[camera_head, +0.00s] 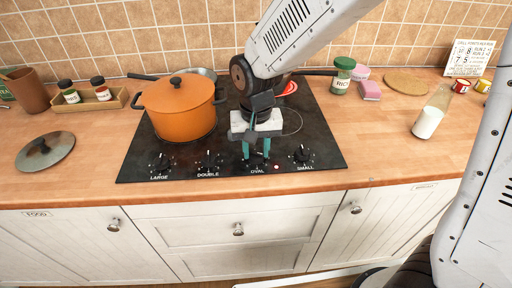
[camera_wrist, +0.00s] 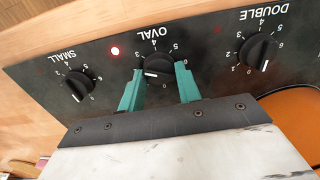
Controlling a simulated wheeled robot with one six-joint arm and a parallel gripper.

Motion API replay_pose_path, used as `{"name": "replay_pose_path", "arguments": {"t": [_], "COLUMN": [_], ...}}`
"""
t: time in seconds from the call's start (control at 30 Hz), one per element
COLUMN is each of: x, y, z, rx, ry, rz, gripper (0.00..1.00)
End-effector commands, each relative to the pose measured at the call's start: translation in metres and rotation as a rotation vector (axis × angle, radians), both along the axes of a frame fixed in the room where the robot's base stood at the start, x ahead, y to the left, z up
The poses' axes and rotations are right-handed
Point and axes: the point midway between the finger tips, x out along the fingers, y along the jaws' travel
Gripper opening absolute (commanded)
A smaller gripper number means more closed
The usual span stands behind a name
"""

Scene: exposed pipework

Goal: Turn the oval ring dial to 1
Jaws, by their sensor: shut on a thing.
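The oval ring dial (camera_wrist: 158,70) is a round black knob with a white pointer mark, below the upside-down OVAL label in the wrist view. In the head view my gripper (camera_head: 256,150) reaches down to the hob's front edge, and the oval dial (camera_head: 257,160) shows partly between the fingers.
The small dial (camera_wrist: 77,84) and double dial (camera_wrist: 261,54) flank it. A red indicator light (camera_wrist: 115,51) glows beside the oval dial. An orange pot (camera_head: 178,108) stands on the black hob (camera_head: 325,150), left of my arm. A pan handle (camera_head: 315,72) extends behind.

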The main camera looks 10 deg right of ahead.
Motion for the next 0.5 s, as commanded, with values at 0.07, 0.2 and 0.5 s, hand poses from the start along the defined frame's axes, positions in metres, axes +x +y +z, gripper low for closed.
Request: {"name": "replay_pose_path", "arguments": {"t": [0.07,0.2,0.5], "x": [-0.0002,-0.0002,-0.0005], "y": [0.0002,0.0005,0.0010], "z": [-0.0001,-0.0001,-0.0002], "rx": [0.000,0.000,0.000], "ry": [0.001,0.001,0.001], "rz": [0.073,0.206,0.491], "gripper": [0.11,0.11,0.11]}}
